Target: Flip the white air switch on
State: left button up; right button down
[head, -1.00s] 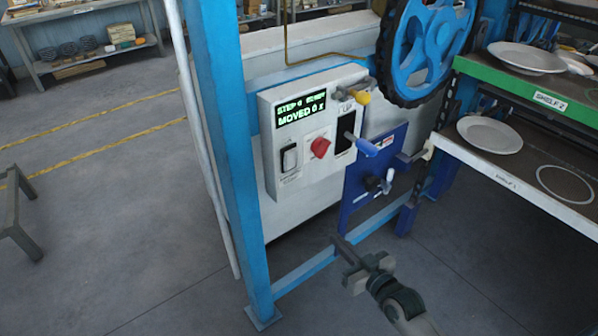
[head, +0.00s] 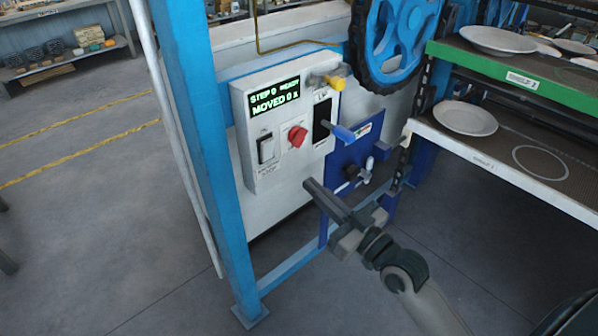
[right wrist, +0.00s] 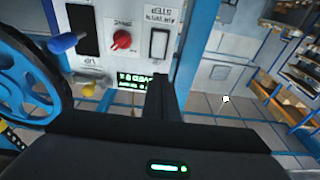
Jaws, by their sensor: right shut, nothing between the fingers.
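The white air switch (head: 266,147) is a pale rocker in a black frame, low on the left side of the white control box. It also shows in the right wrist view (right wrist: 159,45), where the box appears upside down. I cannot tell which way the rocker is tipped. My right gripper (head: 313,189) is shut and empty, its fingers pointing up and left, below and to the right of the switch in the picture and apart from it. In the right wrist view the shut fingers (right wrist: 162,95) reach toward the box. My left gripper is not in view.
Beside the switch are a red knob (head: 297,136), a blue-handled lever (head: 343,132), a yellow-tipped valve (head: 333,83) and a lit display (head: 275,98). A blue post (head: 205,150) stands left of the box. Shelves with plates (head: 465,118) are at the right.

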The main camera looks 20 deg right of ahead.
jog(key=p, duration=0.2)
send_near(267, 144)
jog(key=w, duration=0.2)
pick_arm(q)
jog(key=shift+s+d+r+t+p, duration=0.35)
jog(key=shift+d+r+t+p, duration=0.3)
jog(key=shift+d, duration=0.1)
pick_arm(e)
jog(key=shift+a+r+x, duration=0.1)
jog(key=shift+a+x, duration=0.05)
jog(key=shift+x, duration=1)
jog(key=shift+a+r+x, duration=0.1)
jog(key=shift+a+x, duration=0.1)
jog(key=shift+x, duration=0.95)
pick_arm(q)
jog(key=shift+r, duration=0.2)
pick_arm(e)
jog(key=shift+s+r, duration=0.1)
jog(key=shift+s, duration=0.05)
